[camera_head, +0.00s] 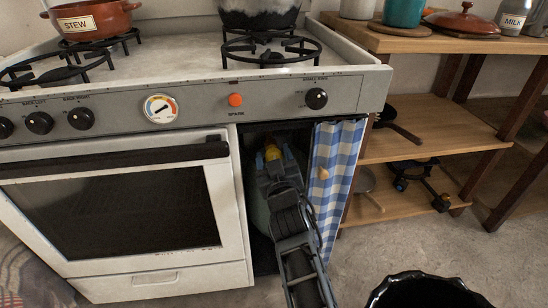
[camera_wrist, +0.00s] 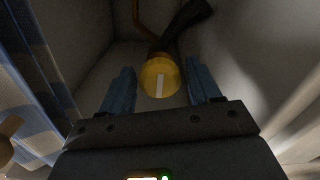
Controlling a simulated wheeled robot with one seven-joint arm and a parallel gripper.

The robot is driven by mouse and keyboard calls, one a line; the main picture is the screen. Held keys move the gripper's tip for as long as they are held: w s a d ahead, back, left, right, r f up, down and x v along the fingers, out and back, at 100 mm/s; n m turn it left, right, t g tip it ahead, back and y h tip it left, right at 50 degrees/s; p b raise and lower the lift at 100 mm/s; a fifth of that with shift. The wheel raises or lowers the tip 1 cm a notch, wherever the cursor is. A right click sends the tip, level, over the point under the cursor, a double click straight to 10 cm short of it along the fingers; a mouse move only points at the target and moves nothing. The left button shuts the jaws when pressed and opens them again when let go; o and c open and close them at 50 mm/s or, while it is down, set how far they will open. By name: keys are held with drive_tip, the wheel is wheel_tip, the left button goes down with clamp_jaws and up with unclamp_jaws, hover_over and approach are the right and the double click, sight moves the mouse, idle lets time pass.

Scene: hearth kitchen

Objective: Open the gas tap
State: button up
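The gas tap is a round yellow knob (camera_wrist: 160,77) with a white stripe on its face, inside the dark cupboard under the stove. The stripe runs nearly upright in the wrist view. The knob also shows as a small yellow patch in the head view (camera_head: 273,153), partly hidden by my gripper. My gripper (camera_wrist: 162,92) reaches into the cupboard. Its two blue fingers stand apart on either side of the knob, with visible gaps, so it is open and holds nothing.
A blue checked curtain (camera_head: 334,170) hangs close on the right of my arm. The white oven door (camera_head: 125,205) is shut on the left. A copper pipe (camera_wrist: 140,18) and a dark hose (camera_wrist: 188,22) lie behind the knob. Pale cupboard walls enclose the space.

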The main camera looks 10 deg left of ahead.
drive_tip(key=c, duration=0.9)
drive_tip(key=shift+n, duration=0.3)
drive_tip(key=n+b, duration=0.1)
drive_tip(key=n, duration=0.2)
drive_tip(key=shift+f+n+b, duration=0.1)
drive_tip(key=shift+n+b, duration=0.2)
drive_tip(key=shift+b, duration=0.1)
drive_tip(key=n, duration=0.4)
drive_tip(key=shift+a, duration=0.1)
drive_tip(key=n, duration=0.9)
drive_tip(key=shift+a+n+p, duration=0.1)
drive_tip(key=shift+n+p, duration=0.2)
drive_tip(key=shift+n, duration=0.1)
drive_tip(key=shift+s, duration=0.1)
